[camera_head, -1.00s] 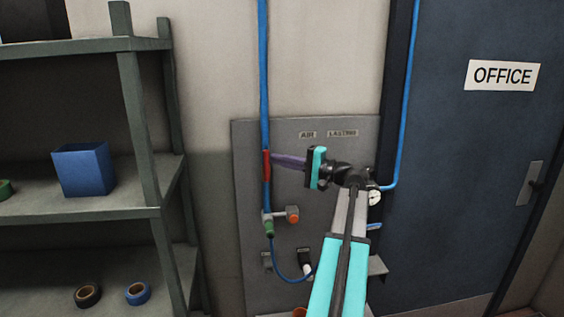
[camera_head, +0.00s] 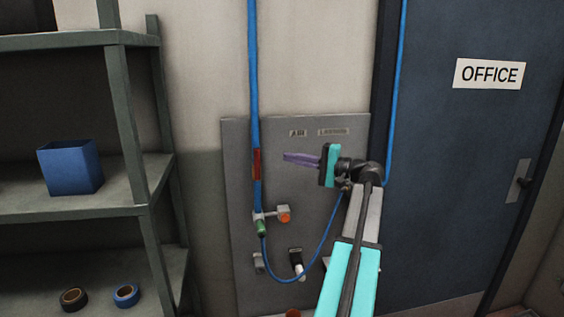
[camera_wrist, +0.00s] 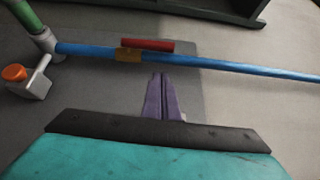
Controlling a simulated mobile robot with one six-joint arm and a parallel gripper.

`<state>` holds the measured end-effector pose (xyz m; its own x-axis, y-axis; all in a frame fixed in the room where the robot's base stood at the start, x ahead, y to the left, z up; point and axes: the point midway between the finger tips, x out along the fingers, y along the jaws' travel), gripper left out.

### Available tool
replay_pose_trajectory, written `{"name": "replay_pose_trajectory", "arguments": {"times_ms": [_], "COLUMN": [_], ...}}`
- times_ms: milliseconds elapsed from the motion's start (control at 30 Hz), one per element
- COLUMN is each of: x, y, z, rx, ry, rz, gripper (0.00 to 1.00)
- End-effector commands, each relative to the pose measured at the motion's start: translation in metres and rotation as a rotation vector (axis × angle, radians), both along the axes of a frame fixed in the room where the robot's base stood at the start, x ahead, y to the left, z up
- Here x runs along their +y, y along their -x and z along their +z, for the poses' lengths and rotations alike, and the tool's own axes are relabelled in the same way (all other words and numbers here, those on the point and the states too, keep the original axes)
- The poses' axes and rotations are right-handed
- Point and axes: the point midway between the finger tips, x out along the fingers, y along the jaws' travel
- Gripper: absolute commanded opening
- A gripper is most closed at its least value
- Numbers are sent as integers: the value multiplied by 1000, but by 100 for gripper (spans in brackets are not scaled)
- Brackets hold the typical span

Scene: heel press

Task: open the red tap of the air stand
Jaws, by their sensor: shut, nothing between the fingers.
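The red tap handle (camera_head: 256,164) lies along the blue vertical pipe (camera_head: 254,80) on the grey air stand panel (camera_head: 238,240). In the wrist view the red handle (camera_wrist: 147,45) runs parallel to the pipe (camera_wrist: 220,63), beside a yellowish fitting (camera_wrist: 128,55). My gripper (camera_head: 286,156) is to the right of the handle, with a gap between them. Its purple fingers (camera_wrist: 160,77) are shut, empty, and point towards the pipe. My arm covers part of the panel's right side.
Below the tap are an orange knob (camera_head: 284,214) and a green fitting (camera_head: 262,228) with a looping blue hose (camera_head: 315,250). A shelf (camera_head: 135,130) with a blue bin (camera_head: 70,168) stands left. A dark office door (camera_head: 450,180) is right.

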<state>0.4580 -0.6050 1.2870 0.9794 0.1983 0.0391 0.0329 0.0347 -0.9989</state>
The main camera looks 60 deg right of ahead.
Motion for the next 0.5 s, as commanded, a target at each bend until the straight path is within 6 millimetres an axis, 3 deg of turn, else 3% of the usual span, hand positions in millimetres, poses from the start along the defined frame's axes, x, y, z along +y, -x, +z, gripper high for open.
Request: {"name": "replay_pose_trajectory", "arguments": {"times_ms": [300, 500], "x": [-10, -12], "y": [46, 58], "z": [-1, 0], "rx": [-1, 0], "ry": [1, 0], "rz": [-2, -1], "gripper": [0, 0]}}
